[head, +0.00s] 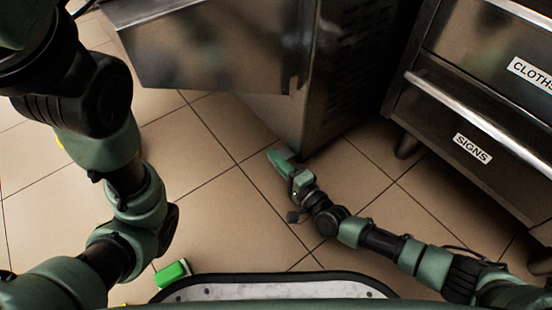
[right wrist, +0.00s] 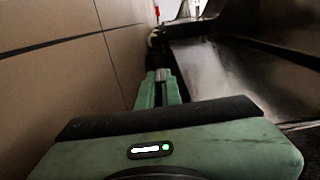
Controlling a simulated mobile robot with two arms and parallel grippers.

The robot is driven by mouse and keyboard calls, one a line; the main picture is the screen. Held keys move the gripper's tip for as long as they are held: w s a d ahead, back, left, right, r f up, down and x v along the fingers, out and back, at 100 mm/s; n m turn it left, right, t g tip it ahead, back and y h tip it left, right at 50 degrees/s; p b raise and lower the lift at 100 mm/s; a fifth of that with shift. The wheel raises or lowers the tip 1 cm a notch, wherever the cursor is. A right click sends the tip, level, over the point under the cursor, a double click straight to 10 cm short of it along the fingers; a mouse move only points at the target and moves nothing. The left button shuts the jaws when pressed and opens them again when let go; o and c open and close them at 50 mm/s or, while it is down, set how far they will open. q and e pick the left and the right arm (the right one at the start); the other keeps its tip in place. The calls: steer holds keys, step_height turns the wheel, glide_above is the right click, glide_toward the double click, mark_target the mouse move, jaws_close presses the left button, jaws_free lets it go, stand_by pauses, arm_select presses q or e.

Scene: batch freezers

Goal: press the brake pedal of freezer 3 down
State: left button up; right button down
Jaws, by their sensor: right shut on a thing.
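A stainless steel freezer (head: 308,95) stands at the top middle of the head view. No number shows on it. Its metal side also shows in the right wrist view (right wrist: 225,75). My right gripper (head: 277,158) is low over the floor at the freezer's bottom front corner. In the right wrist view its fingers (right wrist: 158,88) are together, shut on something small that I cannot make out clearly. I cannot pick out the brake pedal for sure; the gripper and the freezer's lower edge may hide it. My left arm shows at the left, but its gripper is out of view.
A dark metal cabinet with drawers labelled CLOTHS and SIGNS (head: 480,120) stands on feet at the right. A green block with a pale edge (head: 172,273) is near my base. Tiled floor (head: 225,215) is clear between my arms. A red thing (right wrist: 157,12) shows far off.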

steer(key=shift+f, duration=0.1)
steer(key=shift+d+f+n, duration=0.15)
steer(key=shift+f+n, duration=0.7)
steer(key=shift+n, duration=0.55)
steer(key=c, duration=1.6)
jaws_free()
